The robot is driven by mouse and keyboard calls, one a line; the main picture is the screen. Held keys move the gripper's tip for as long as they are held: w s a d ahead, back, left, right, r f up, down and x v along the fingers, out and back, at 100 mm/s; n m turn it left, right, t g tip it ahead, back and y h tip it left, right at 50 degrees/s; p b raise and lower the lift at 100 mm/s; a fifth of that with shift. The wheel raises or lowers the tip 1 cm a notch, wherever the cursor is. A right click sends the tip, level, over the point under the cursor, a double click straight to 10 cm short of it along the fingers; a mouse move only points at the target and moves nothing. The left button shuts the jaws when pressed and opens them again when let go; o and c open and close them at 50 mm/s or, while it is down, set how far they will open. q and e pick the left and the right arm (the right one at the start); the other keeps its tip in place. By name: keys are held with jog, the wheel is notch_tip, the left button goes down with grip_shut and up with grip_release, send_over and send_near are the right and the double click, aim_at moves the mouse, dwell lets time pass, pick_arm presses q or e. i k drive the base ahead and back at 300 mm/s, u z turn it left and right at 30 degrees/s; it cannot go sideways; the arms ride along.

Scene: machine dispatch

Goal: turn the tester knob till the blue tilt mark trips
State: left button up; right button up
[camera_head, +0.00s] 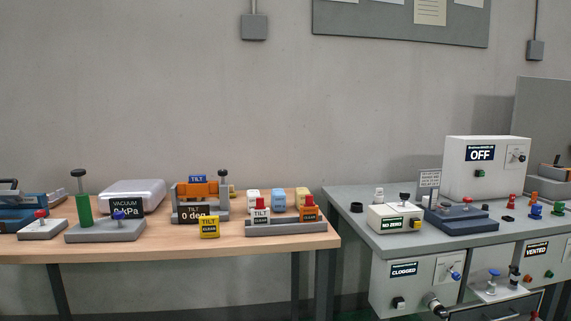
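The tilt tester (187,213) stands on the wooden table, a grey base with an orange piece (198,188) on it. Its dark display (193,215) reads "0 deg". A blue mark labelled TILT (197,180) sits on top of the orange piece and looks about level. A dark knob (222,173) stands upright at the tester's right end. A yellow block labelled CLEAN (210,230) stands in front of the tester's right side. Neither of my grippers is in view, and nothing is touching the knob.
On the wooden table (165,250), a vacuum unit (105,232) stands left, and a grey rack (290,227) with labelled blocks stands right. A gap separates it from the grey bench (350,222), which holds a NO ZERO box (393,217) and an OFF box (483,165).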

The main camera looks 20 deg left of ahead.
aim_at(222, 172)
jog(key=z, duration=0.1)
jog(key=i, duration=0.85)
jog(key=u, duration=0.3)
